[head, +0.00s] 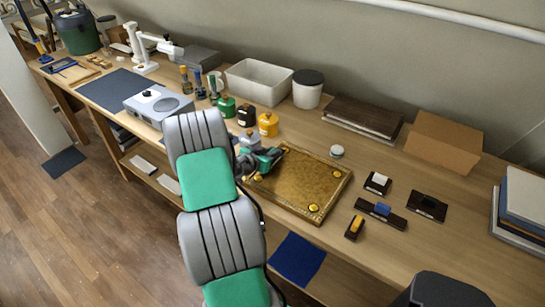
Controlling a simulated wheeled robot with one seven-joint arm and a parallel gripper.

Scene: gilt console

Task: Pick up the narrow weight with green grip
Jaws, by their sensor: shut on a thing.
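My gripper (272,158) is low over the far left part of a brown, gilt-edged board (318,211) on the wooden bench. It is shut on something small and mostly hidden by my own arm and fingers. A little green and dark shows there, but my arm has green panels too, so the shape of the held thing is unclear. No separate green-gripped weight shows among the dark weights at right. Those have a white grip (378,178), a blue grip (382,209), a black top (429,203) and an orange grip (356,224).
Green (226,107), black (246,116) and orange (267,124) containers stand close behind my gripper. A white bin (258,85), a lidded jar (307,90) and a cardboard box (443,142) stand along the wall.

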